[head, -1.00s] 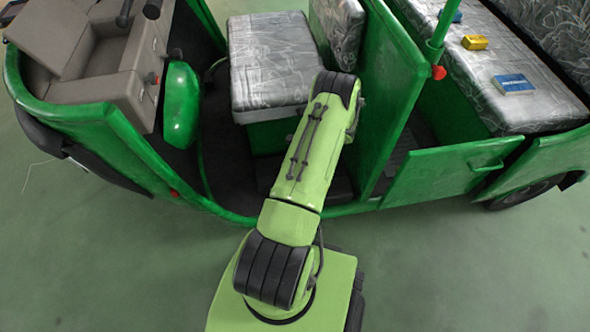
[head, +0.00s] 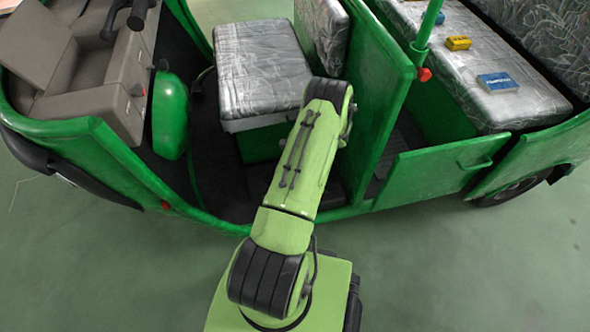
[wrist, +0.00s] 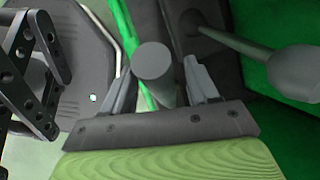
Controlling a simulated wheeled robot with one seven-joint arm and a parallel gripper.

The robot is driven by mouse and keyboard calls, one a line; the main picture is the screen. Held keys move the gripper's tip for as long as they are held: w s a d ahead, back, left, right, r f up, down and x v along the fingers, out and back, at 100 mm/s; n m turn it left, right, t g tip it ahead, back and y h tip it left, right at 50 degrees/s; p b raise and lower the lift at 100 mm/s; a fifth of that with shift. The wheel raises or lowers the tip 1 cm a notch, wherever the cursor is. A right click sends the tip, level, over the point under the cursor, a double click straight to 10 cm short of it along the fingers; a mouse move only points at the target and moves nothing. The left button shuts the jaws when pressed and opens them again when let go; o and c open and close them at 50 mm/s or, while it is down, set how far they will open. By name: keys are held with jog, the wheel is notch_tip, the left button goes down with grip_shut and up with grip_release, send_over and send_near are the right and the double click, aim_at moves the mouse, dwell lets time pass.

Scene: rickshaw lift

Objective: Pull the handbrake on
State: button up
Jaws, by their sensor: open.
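My gripper (wrist: 163,88) shows in the wrist view with its two grey fingers apart. A grey rod with a round, flat end (wrist: 152,62) stands between the fingers, seen nearly end-on. I cannot tell whether the fingers touch it. A grey lever with a thick grip (wrist: 290,73) reaches in from the right of the wrist view, beside the gripper. I cannot tell for certain which of the two is the handbrake. In the head view my arm hides the gripper, and no handbrake can be made out clearly.
The green rickshaw (head: 425,165) fills the head view. The driver's seat (head: 262,70) lies behind my arm, the dashboard (head: 95,62) at left. Floor in front is clear.

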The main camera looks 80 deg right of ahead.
jog(key=p+v, duration=0.4)
jog(key=v, duration=1.1)
jog(key=shift+s+r, duration=0.15)
jog(key=shift+r, duration=0.05)
